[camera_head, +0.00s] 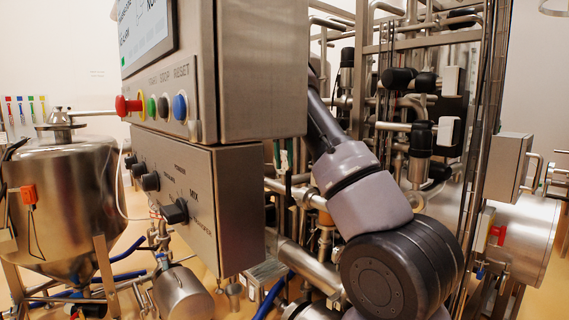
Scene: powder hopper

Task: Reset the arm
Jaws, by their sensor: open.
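My arm (368,203) shows on the right of the head view, with a large black joint low and a grey-purple link above it. A thinner dark part of it runs up and left and passes out of sight behind the steel control box (262,70). My gripper is not visible. The box's hidden far side could cover it, but I cannot tell. No object is seen held by the arm.
The control box carries a red stop knob (128,106), coloured buttons and a screen. A lower box (216,210) with black knobs hangs beneath it. A steel hopper (75,195) stands left. Dense pipework (400,127) and a steel cylinder (522,238) crowd the right.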

